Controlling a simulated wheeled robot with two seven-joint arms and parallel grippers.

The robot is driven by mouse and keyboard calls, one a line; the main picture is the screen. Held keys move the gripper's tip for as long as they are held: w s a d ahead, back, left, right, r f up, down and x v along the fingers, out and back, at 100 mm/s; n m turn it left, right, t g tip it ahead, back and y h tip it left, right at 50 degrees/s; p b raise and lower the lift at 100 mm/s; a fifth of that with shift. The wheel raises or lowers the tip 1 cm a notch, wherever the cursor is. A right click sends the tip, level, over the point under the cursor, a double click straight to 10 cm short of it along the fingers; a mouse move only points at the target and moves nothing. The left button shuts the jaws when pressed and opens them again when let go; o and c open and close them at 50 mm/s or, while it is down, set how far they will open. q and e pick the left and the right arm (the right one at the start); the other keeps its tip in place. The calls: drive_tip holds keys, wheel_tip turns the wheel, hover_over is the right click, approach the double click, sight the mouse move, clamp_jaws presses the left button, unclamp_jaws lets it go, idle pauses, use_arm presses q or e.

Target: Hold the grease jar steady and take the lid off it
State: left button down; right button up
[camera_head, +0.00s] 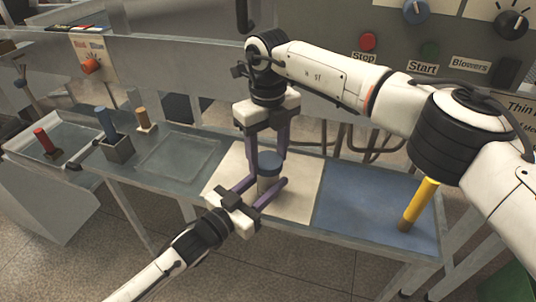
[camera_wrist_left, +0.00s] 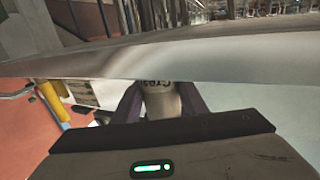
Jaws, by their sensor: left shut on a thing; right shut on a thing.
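The grease jar (camera_head: 266,184) stands upright on the cream mat (camera_head: 305,180) with its blue-grey lid (camera_head: 269,160) on top. My left gripper (camera_head: 266,188) comes in low from the front left, its purple fingers shut on the jar's sides. My right gripper (camera_head: 266,152) points straight down from above, its fingers shut on the lid. In the left wrist view the jar (camera_wrist_left: 160,104), pale with dark lettering, sits between the left fingers (camera_wrist_left: 160,103). The lid cannot be made out there.
A blue mat (camera_head: 370,208) lies to the right, with a yellow cylinder (camera_head: 420,203) at its right end. A glass-like tray (camera_head: 180,158) and red, blue and tan handled objects are at the left. A control panel (camera_head: 455,45) with buttons stands behind.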

sight(268, 159)
drive_tip(key=n, duration=0.4)
drive_tip(key=shift+n, duration=0.3)
drive_tip(key=n, duration=0.6)
drive_tip(key=shift+r, duration=0.25)
drive_tip(key=shift+r, duration=0.9)
drive_tip(key=shift+r, duration=2)
use_arm(q)
drive_tip(key=c, duration=1)
unclamp_jaws()
